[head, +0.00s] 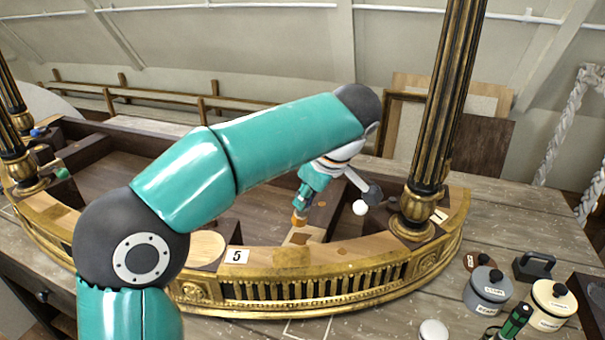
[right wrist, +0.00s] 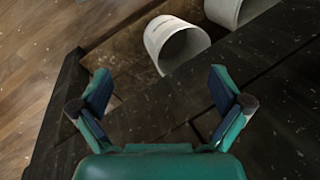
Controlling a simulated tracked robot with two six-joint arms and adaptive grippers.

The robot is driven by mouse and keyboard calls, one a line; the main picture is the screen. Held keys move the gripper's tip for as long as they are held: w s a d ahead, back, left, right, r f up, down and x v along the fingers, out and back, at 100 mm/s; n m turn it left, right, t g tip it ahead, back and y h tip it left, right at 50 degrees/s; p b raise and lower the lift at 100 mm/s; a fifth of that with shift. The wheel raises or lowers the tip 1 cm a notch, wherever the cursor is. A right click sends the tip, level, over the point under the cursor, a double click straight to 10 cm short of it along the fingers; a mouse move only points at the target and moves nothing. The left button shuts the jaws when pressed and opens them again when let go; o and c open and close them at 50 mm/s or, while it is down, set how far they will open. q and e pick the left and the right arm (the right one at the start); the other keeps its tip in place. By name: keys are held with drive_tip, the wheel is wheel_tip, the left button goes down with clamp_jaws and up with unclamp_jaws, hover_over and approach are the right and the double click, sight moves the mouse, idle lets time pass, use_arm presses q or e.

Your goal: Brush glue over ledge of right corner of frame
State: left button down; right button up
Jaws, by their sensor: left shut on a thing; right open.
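The gilt console frame (head: 330,285) has a curved, carved front with a bare wooden ledge (head: 375,248) along its top. A black-and-gold fluted column (head: 440,120) stands at its right corner. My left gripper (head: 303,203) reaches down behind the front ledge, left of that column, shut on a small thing. An orange-brown tip (head: 298,220) shows below it, perhaps a brush end; the rest is hidden by the fingers. I cannot tell whether it touches the wood. My right gripper (right wrist: 160,88) is open and empty in the right wrist view.
A label "5" (head: 237,256) sits on the ledge. Lidded pots (head: 488,285) (head: 553,300) and a green-handled tool (head: 517,320) stand at the lower right. White open cylinders (right wrist: 175,45) lie in a dark compartment beyond my right gripper.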

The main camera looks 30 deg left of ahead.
use_arm(q)
drive_tip(key=shift+r+p, duration=1.5)
drive_tip(key=shift+r, duration=0.6)
drive_tip(key=shift+s, duration=0.1)
